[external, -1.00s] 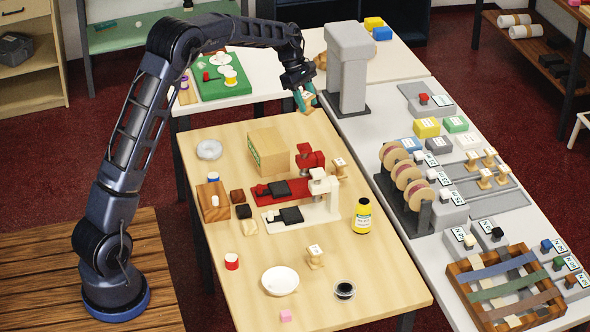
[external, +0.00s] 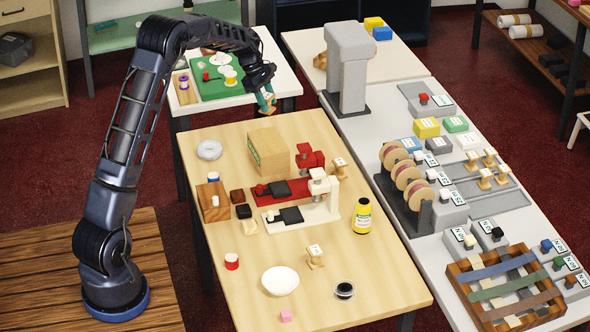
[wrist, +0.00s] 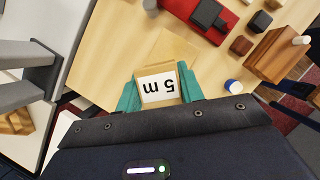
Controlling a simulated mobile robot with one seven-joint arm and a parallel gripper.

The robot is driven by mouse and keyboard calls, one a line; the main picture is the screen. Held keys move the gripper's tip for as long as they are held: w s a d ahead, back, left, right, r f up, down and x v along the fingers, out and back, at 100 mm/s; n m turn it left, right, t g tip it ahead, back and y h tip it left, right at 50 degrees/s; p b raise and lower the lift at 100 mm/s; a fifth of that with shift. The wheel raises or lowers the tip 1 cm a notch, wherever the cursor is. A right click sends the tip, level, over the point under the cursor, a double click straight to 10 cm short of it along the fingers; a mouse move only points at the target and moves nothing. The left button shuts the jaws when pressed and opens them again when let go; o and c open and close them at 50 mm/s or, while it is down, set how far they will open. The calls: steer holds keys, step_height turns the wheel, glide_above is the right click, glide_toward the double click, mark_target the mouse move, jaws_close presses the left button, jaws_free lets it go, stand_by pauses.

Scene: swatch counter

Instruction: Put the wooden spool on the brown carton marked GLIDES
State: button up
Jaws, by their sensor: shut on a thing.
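My gripper (external: 267,99) has teal fingers shut on a small wooden spool (external: 268,108). In the wrist view the gripper (wrist: 160,86) clasps the spool (wrist: 158,89) from both sides, and its top label reads "5 m", upside down. The brown carton (external: 267,151) stands on the wooden table, with a green label on its left face too small to read. The spool is held in the air, just above the carton's far edge in the external picture and apart from it. In the wrist view the carton's top (wrist: 172,48) shows just beyond the spool.
Red (external: 290,187) and white (external: 300,212) presses stand in front of the carton. A similar spool (external: 340,168) is right of them, another (external: 315,256) near the white bowl (external: 280,281). A tall grey machine (external: 348,68) stands right of my gripper. A green mat (external: 215,82) lies behind left.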

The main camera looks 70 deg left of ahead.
step_height(320, 180, down, 12)
steer(key=shift+r, duration=0.25)
stand_by(0.3)
steer(key=shift+f, duration=0.15)
steer(key=o, duration=1)
steer(key=v, duration=1.2)
steer(key=shift+r, duration=0.2)
